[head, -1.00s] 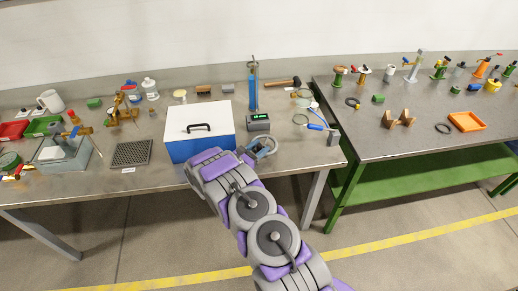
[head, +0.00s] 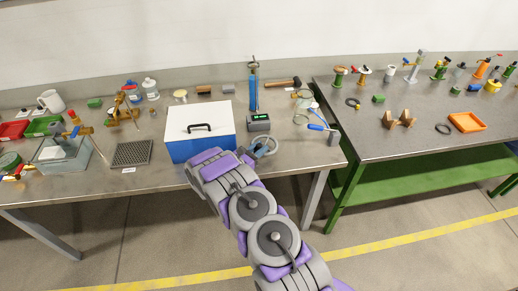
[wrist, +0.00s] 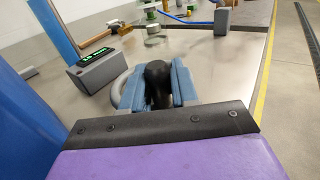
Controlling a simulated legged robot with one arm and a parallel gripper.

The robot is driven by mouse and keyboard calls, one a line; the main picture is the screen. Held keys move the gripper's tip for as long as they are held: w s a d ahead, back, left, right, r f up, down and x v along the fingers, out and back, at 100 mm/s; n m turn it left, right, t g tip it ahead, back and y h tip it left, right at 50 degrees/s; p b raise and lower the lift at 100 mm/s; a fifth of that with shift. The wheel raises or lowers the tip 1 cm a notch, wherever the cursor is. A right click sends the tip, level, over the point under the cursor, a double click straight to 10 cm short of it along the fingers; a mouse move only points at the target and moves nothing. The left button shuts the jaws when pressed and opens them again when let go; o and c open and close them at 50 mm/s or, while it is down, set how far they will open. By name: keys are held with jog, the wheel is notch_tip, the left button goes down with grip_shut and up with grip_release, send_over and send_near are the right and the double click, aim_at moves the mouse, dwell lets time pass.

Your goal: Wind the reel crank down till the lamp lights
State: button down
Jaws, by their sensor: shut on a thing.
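My gripper (wrist: 157,88) has its blue-grey fingers closed around a black knob (wrist: 157,72), which appears to be the crank's handle. A grey ring-shaped part (wrist: 118,90), probably of the reel, shows just left of the fingers. In the head view the grey round part (head: 268,146) sits near the table's front edge, right of the blue-and-white case, and my gripper (head: 247,157) reaches it. The rest of the crank is hidden behind my fingers and wrist. I cannot make out a lamp for certain.
A blue case with a white lid (head: 199,116) stands close on the left. A grey box with a green display (head: 258,122) and a tall blue column (head: 253,90) stand behind. A blue-handled tool (head: 318,127) lies to the right.

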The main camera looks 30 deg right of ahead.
aim_at(269, 153)
jog(key=shift+s+d+n+t, duration=0.15)
jog(key=shift+n+t, duration=0.15)
jog(key=shift+t, duration=0.2)
jog(key=shift+s+d+n+t+y+b, duration=0.2)
jog(key=shift+d+n+t+y+b, duration=0.1)
jog(key=shift+n+t+y+b, duration=0.5)
jog(key=shift+s+d+n+t+y+b, duration=0.15)
jog(key=shift+d+n+t+y+b, duration=0.35)
jog(key=shift+t, duration=0.5)
jog(key=shift+s+d+n+t+y+b, duration=0.2)
jog(key=shift+n+t+y+b, duration=0.3)
jog(key=shift+n+t+y, duration=0.3)
jog(key=shift+s+d+n+t+y+b, duration=0.15)
jog(key=shift+d+n+t+y, duration=0.1)
jog(key=shift+n+t+y, duration=0.45)
jog(key=shift+s+d+n+t+y+b, duration=0.15)
jog(key=shift+d+n+t+y, duration=0.1)
jog(key=shift+n+t+y, duration=0.45)
jog(key=shift+w+d+n+y, duration=0.15)
jog(key=shift+n+y, duration=0.25)
jog(key=shift+y, duration=0.3)
jog(key=shift+d+t+y, duration=0.1)
jog(key=shift+t+y, duration=0.2)
jog(key=shift+t, duration=0.1)
jog(key=c, duration=1)
grip_release()
jog(key=p+v, duration=0.6)
jog(key=v, duration=1.1)
jog(key=shift+p, duration=0.3)
